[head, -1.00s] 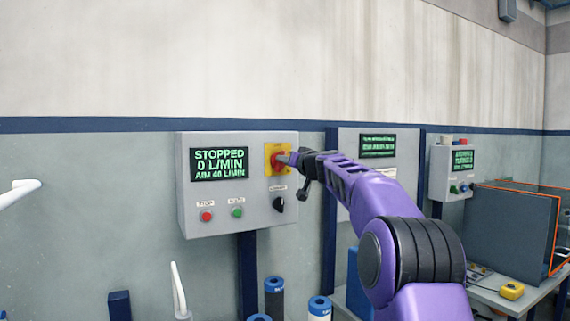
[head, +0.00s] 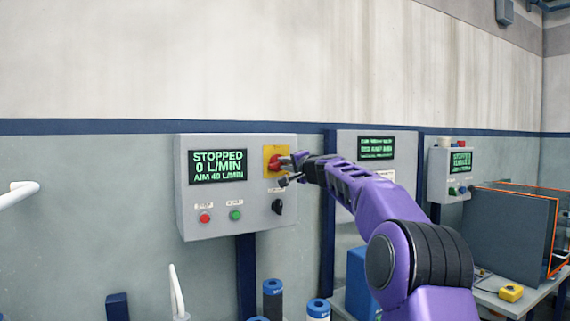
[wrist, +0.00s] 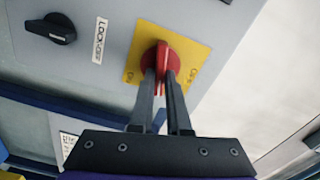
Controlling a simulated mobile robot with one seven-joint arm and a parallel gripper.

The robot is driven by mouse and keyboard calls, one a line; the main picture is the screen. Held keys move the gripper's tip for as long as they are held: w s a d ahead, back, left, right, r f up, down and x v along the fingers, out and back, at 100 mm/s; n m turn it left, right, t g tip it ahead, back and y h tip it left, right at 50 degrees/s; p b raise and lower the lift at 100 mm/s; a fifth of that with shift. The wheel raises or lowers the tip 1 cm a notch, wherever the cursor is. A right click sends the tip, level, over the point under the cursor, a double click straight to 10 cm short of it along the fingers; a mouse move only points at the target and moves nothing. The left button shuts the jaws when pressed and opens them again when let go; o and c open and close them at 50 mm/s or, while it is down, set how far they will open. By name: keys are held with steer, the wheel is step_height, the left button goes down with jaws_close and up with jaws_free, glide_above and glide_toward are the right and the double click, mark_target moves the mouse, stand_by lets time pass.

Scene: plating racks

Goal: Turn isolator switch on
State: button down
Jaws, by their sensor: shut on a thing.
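The isolator switch is a red rotary handle (wrist: 163,56) on a yellow square plate (head: 271,151), at the upper right of a grey control box (head: 222,221). In the wrist view the handle's ridge points along the picture's vertical, between the fingers. My gripper (wrist: 162,78) is shut on the red handle, one finger on each side of the ridge. In the head view my gripper (head: 287,167) reaches the handle from the right and partly hides it. The box's display (head: 218,166) reads STOPPED, 0 L/MIN, AIM 40 L/MIN.
Below the switch are a black knob (head: 278,207), a red button (head: 205,218) and a green button (head: 236,215). Another display panel (head: 376,147) stands behind my arm. Blue-topped cylinders (head: 318,307) stand below. The wall above the box is clear.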

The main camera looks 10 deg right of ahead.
steer(key=shift+f+m, duration=0.1)
steer(key=shift+m, duration=1.4)
steer(key=c, duration=0.9)
jaws_free()
steer(key=shift+s, duration=0.1)
steer(key=b+v, duration=0.8)
steer(key=v, duration=0.9)
steer(key=shift+s, duration=0.15)
